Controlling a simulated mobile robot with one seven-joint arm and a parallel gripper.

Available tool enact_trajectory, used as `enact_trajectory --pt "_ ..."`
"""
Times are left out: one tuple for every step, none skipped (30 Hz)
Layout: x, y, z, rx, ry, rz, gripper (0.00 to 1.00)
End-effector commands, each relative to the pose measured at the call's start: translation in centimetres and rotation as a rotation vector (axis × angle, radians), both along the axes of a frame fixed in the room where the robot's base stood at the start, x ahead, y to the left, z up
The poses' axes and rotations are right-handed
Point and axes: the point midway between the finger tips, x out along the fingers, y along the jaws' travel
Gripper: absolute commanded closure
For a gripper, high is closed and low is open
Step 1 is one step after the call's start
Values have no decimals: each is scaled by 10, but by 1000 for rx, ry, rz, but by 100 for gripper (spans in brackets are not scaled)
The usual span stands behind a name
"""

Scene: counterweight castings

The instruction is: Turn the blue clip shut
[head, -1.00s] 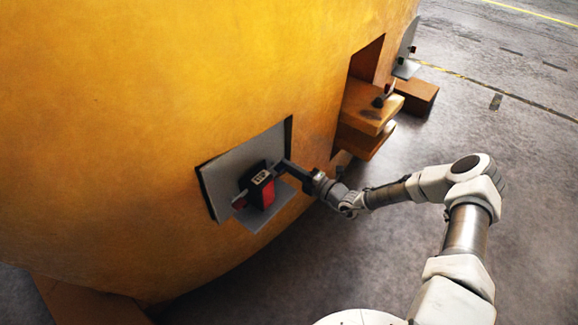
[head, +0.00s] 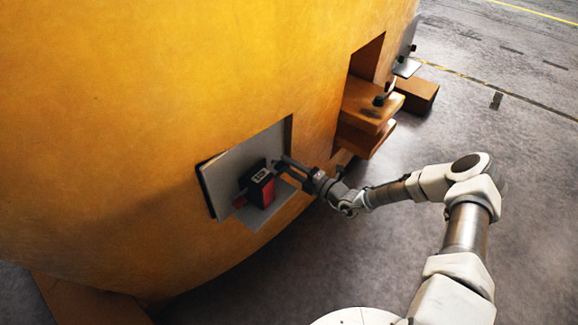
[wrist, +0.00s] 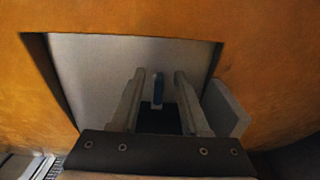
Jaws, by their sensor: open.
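The blue clip (wrist: 158,87) shows in the wrist view as a narrow upright blue piece in front of the grey plate (wrist: 95,75). My gripper (wrist: 156,75) is open, with one finger on each side of the clip. I cannot tell whether either finger touches it. In the head view my gripper (head: 277,164) is at the recess in the yellow casting, by the right side of a black and red box (head: 262,190). The clip cannot be made out in the head view.
The box stands on a grey ledge (head: 268,229) in front of the grey plate, inside the yellow casting (head: 150,90). Orange blocks (head: 366,108) with small fittings jut out farther right.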

Motion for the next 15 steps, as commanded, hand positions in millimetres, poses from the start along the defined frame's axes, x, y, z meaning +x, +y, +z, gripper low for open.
enact_trajectory --pt "0 -1 0 -1 -1 -1 55" --pt "-1 -2 1 -1 -1 -1 55" --pt "-3 -5 1 -1 -1 -1 55" --pt "-4 -7 1 -1 -1 -1 55" --pt "-6 -10 1 -1 -1 -2 55" --pt "-10 -16 1 -1 1 -3 55" --pt "-14 -20 1 -2 1 -3 55" --pt "-17 -25 2 -2 1 -3 55" --pt "-23 -32 2 -1 0 -4 55" --pt "-27 -38 2 -1 1 -4 55" --pt "-32 -44 2 -2 1 -4 55" --pt "-38 -51 3 -1 1 -4 55" --pt "-43 -58 2 -1 1 -5 55" --pt "-47 -64 2 -2 0 -4 55" --pt "-54 -71 2 -2 1 -4 55"
